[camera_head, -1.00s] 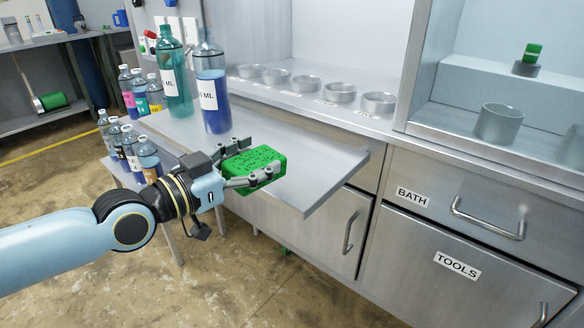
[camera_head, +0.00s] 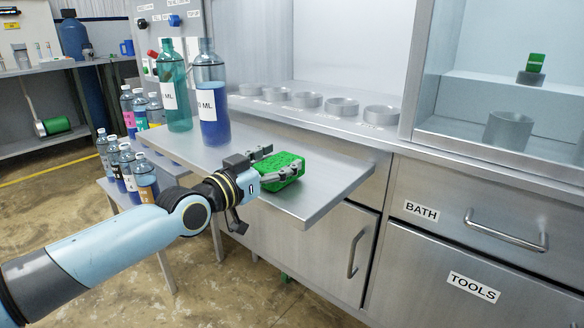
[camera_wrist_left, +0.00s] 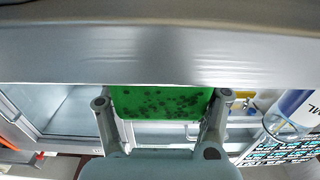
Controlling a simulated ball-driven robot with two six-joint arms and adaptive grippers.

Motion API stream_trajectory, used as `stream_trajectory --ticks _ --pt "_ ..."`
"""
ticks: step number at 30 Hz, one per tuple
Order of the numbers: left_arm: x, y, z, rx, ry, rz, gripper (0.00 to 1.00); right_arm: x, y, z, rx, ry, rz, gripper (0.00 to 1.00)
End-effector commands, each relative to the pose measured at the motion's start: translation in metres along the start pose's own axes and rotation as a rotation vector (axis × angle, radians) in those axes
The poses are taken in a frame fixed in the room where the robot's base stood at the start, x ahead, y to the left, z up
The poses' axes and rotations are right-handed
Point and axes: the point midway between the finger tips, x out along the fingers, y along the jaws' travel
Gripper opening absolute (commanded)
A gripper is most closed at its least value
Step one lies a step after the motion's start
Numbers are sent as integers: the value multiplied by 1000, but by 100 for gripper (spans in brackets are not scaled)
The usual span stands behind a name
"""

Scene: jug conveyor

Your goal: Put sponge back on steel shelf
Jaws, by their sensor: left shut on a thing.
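The green speckled sponge (camera_head: 286,166) is between the fingers of my left gripper (camera_head: 280,163), which is shut on it. The steel shelf (camera_head: 312,196) juts out from the counter, and the sponge appears over its right part. I cannot tell whether the sponge touches the shelf. In the left wrist view the sponge (camera_wrist_left: 165,101) shows between the two fingers of the gripper (camera_wrist_left: 161,100), next to a wide steel surface, likely the shelf (camera_wrist_left: 160,55). My right gripper is out of view.
A teal bottle (camera_head: 174,95) and a blue bottle (camera_head: 212,105) stand on the shelf's left part. Several small bottles (camera_head: 130,170) stand on a lower stand at left. Several round holders (camera_head: 341,106) line the counter behind. The shelf right of the sponge is clear.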

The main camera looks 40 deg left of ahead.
Motion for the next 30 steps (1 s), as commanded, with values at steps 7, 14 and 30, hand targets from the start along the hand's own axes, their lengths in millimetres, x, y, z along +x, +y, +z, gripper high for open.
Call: stream_trajectory --ticks 7,14,30 --pt "38 0 3 -1 2 -1 40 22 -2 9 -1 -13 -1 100" --pt "44 0 6 1 -1 0 40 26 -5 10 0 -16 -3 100" --pt "44 0 8 0 0 0 88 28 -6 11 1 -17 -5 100"
